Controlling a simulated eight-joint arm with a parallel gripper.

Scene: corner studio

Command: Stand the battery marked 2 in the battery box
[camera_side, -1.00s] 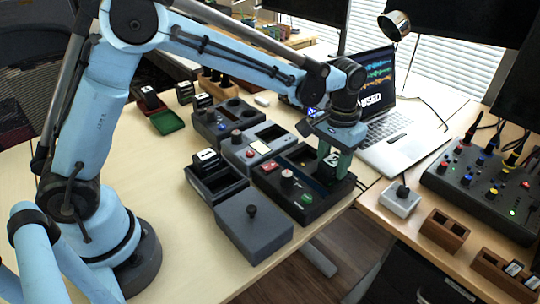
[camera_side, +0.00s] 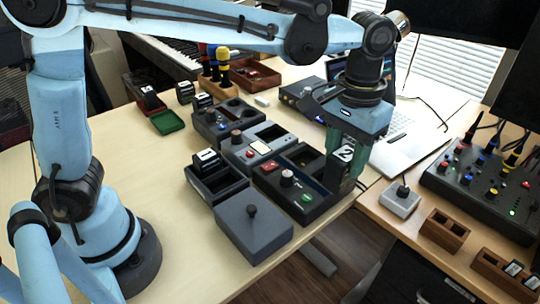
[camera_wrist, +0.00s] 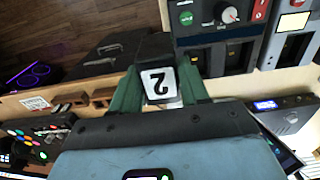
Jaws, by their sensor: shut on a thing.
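My gripper (camera_side: 345,178) is shut on the battery marked 2 (camera_side: 346,153), a dark block with a white label. In the wrist view (camera_wrist: 158,85) the label is upside down between the green fingers. The gripper holds it at the right end of a dark device (camera_side: 325,205) with a knob and green button; whether it touches cannot be told. In the wrist view, the device's open slots (camera_wrist: 238,58) are right of the battery. A dark open box (camera_side: 232,181) with another battery (camera_side: 207,158) sits left of the device. Which container is the battery box is unclear.
A grey lidded box (camera_side: 253,230) stands in front. A green tray (camera_side: 167,123) and more dark units are behind. A laptop (camera_side: 405,148) is behind the gripper. A mixer (camera_side: 485,185) and wooden holders (camera_side: 445,230) stand right. The left table is clear.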

